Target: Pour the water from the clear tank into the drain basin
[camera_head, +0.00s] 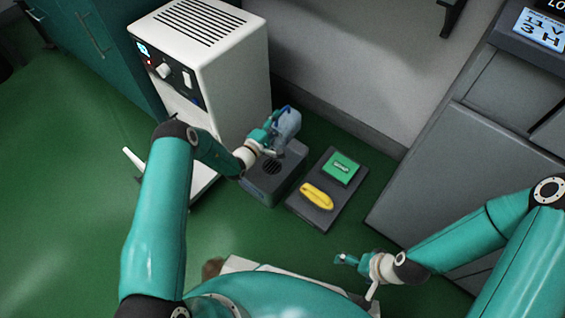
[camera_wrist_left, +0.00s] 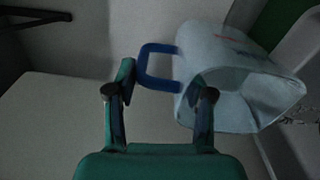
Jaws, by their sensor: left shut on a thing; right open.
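The clear tank (camera_head: 288,123) is held up above the back end of the dark grey drain basin (camera_head: 268,184), which stands on the floor and has a round grate on top. My left gripper (camera_head: 264,137) is shut on the tank's blue handle; the handle also shows between the fingers in the left wrist view (camera_wrist_left: 146,66). In that view the tank (camera_wrist_left: 230,50) looks tilted, with its open mouth facing the lower right. I cannot make out any water. My right gripper (camera_head: 356,261) is open and empty at the lower right, away from the basin.
A white dehumidifier cabinet (camera_head: 225,70) stands just left of the tank. Grey racks (camera_head: 450,160) stand at the right. Green floor is free at the left.

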